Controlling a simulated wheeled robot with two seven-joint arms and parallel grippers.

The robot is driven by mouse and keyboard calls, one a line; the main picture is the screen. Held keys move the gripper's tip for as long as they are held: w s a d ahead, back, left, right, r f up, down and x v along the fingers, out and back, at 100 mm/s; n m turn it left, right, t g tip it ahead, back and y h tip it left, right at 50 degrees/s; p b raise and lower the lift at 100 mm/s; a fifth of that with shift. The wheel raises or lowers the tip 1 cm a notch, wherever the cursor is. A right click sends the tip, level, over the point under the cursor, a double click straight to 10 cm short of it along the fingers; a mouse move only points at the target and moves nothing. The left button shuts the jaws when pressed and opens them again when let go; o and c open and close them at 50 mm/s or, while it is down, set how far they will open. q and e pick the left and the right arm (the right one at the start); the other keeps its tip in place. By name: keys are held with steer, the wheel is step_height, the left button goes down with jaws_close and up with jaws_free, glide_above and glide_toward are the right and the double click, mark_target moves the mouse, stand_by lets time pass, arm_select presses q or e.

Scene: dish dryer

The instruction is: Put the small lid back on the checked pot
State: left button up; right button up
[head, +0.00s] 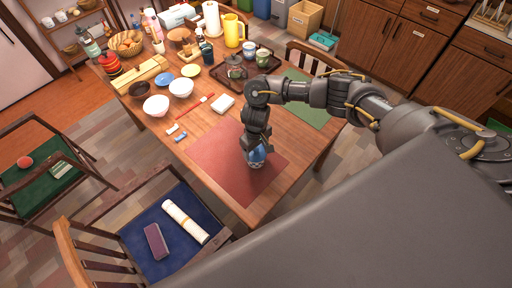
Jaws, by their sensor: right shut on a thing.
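My right gripper (257,146) points down over the red mat (225,160), near the front end of the table. It is shut on a small blue piece, which looks like the lid (256,152). Right below it is a small blue-and-white pot, the checked pot (255,163), upright on the mat. The fingers partly hide both, and I cannot tell whether the lid touches the rim. My left gripper is not in view.
Left of the mat are small blue (180,137) and pale blocks, a red-handled utensil (196,106) and white bowls (156,106). A dark tray (219,84) with a teapot and cups stands behind. A green mat (304,103) lies right. The red mat is otherwise clear.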

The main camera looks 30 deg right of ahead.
steer(key=shift+p, duration=0.45)
stand_by(0.4)
stand_by(0.3)
steer(key=o, duration=1)
step_height(320, 180, up, 7)
steer(key=p, duration=0.9)
jaws_close()
stand_by(0.7)
